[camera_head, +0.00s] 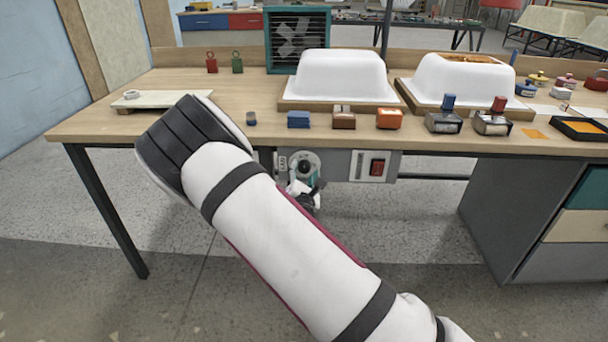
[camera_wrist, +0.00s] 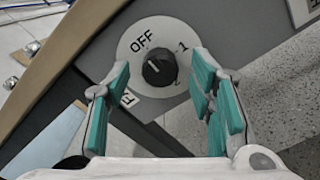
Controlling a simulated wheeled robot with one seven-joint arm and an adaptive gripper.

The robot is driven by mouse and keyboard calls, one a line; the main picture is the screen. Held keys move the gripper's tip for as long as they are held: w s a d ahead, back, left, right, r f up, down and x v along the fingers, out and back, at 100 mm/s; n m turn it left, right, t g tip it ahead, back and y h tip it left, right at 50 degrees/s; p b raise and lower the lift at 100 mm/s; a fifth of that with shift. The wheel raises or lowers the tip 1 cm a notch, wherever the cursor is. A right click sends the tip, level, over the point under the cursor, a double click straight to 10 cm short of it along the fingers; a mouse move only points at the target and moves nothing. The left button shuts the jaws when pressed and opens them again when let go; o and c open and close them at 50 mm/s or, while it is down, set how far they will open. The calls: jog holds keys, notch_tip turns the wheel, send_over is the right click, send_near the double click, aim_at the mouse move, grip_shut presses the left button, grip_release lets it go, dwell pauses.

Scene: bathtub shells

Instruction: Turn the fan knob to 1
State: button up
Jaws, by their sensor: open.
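The fan knob (camera_wrist: 160,67) is dark and round, on a pale dial (camera_wrist: 133,68) marked OFF at the upper left and 1 at the upper right in the wrist view. A 2 shows partly beside the right finger. A small pale line is on the knob's face; its exact setting is hard to tell. In the head view the dial (camera_head: 312,157) sits on a grey panel under the table edge. My gripper (camera_wrist: 160,63) is open, its teal-padded fingers on either side of the knob; I cannot tell whether they touch it. The teal fan (camera_head: 297,38) stands on the table.
A red switch (camera_head: 377,168) is on the panel right of the dial. The wooden tabletop (camera_head: 215,85) overhangs the panel. Two white tub shells (camera_head: 340,75) and several small blocks and stamps stand on it. A drawer cabinet (camera_head: 510,215) stands at the right.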

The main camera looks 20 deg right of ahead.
jog(key=shift+w+d, duration=0.1)
jog(key=shift+w, duration=0.25)
jog(key=c, duration=1.2)
jog(key=shift+o, duration=0.2)
